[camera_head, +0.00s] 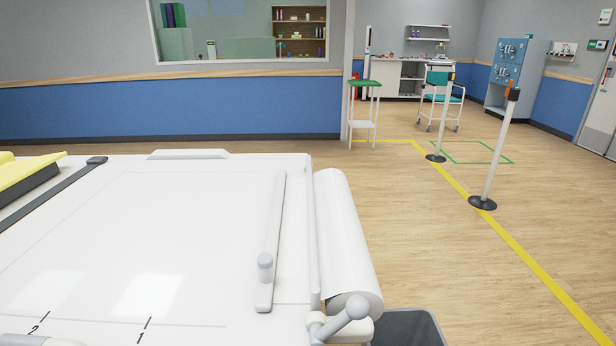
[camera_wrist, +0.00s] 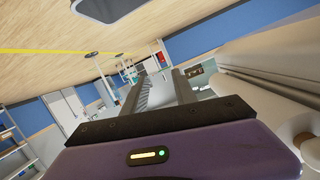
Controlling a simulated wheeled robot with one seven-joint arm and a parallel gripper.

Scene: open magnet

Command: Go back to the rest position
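My gripper (camera_wrist: 160,92) shows in the wrist view, with its purple body (camera_wrist: 180,152) at the bottom and two dark fingers reaching away from it. The fingers stand apart with a clear gap, and I see nothing held between them. The gripper's fingers do not show in the head view. The wrist view is tilted, with the wood floor at the top.
A white table (camera_head: 150,230) with a paper roll (camera_head: 345,240) along its right side fills the near left. A yellow pad (camera_head: 25,170) lies at its far left. Two posts (camera_head: 494,150) (camera_head: 441,120) stand on the floor near a yellow line. Open floor lies right of the table.

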